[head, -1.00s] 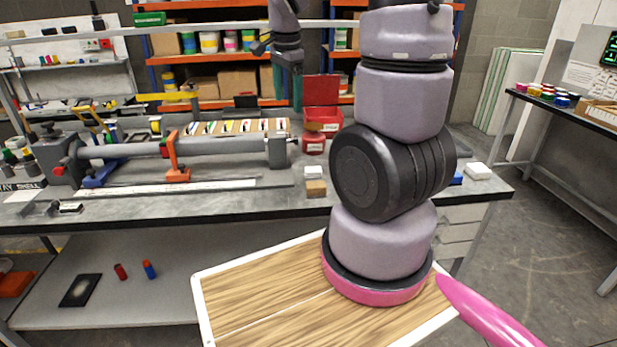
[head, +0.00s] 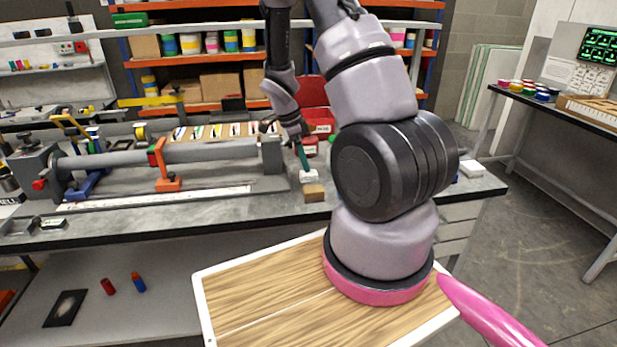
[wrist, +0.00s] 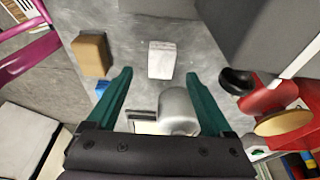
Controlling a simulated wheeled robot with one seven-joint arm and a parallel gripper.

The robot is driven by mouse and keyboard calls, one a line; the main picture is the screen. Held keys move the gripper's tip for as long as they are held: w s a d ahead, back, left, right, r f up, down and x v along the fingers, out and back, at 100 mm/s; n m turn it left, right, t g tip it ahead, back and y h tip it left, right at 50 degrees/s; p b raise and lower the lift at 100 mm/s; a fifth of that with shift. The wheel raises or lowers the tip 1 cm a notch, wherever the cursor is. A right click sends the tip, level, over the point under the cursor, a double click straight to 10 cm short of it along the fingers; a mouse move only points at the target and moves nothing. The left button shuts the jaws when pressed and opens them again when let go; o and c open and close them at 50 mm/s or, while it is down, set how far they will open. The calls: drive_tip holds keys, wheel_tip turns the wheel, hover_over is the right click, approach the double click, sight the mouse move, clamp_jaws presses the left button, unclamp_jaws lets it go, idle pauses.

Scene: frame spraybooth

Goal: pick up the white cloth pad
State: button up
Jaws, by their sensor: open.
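A small white pad (head: 309,176) lies on the grey bench top, just behind a tan block (head: 314,193). In the wrist view the white pad (wrist: 162,60) lies ahead of the fingertips, in line with the gap between them. My gripper (wrist: 158,78) is open and empty, its two green fingers apart. In the head view my gripper (head: 303,160) points down close to the pad; whether it touches cannot be told there. The tan block shows left of the pad in the wrist view (wrist: 91,55).
A long grey cylinder rig (head: 200,153) fills the bench to the left. Another white item (head: 472,169) lies at the bench's right end.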

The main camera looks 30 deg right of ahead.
drive_tip(key=x, duration=0.5)
drive_tip(key=shift+w+d, duration=0.1)
clamp_jaws()
wheel_tip(320, 180, up, 10)
idle(0.6)
